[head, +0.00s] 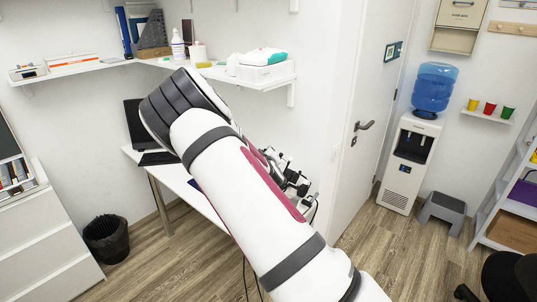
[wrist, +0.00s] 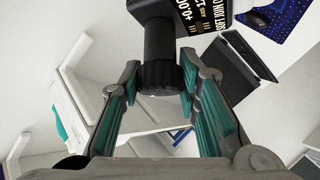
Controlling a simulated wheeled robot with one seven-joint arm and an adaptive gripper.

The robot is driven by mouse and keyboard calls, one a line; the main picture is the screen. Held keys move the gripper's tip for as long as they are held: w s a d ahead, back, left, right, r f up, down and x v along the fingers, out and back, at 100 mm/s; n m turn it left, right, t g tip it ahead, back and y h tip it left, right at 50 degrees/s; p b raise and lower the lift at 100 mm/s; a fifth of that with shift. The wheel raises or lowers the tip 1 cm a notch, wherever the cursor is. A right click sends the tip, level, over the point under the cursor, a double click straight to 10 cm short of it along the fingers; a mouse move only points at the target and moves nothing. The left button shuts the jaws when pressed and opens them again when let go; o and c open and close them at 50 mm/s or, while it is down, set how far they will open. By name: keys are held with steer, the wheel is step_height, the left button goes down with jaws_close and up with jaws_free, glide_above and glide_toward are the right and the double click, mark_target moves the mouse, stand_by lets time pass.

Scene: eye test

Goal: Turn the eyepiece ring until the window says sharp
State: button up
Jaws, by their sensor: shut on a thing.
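In the wrist view the black ribbed eyepiece ring (wrist: 160,77) is at the top centre, at the end of a dark tube. My gripper (wrist: 159,82) is shut on the ring, with one teal-padded finger on each side. The window (wrist: 203,18) is a dark panel with pale characters, just right of the tube. Its text is tilted and cut off by the top edge; "+0.0" shows, and I cannot read the word sharp. In the head view my white arm hides the gripper and the ring.
In the wrist view a dark laptop (wrist: 232,62) lies to the right of the ring, near a blue patterned mat (wrist: 283,18). In the head view the white desk (head: 190,187) stands behind my arm, below a loaded wall shelf (head: 225,73). A black bin (head: 106,240) is on the floor.

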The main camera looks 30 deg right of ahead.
steer(key=shift+s+d+n+y, duration=0.1)
steer(key=shift+n+y, duration=0.3)
steer(key=shift+n, duration=0.2)
steer(key=o, duration=1.2)
steer(key=v, duration=1.2)
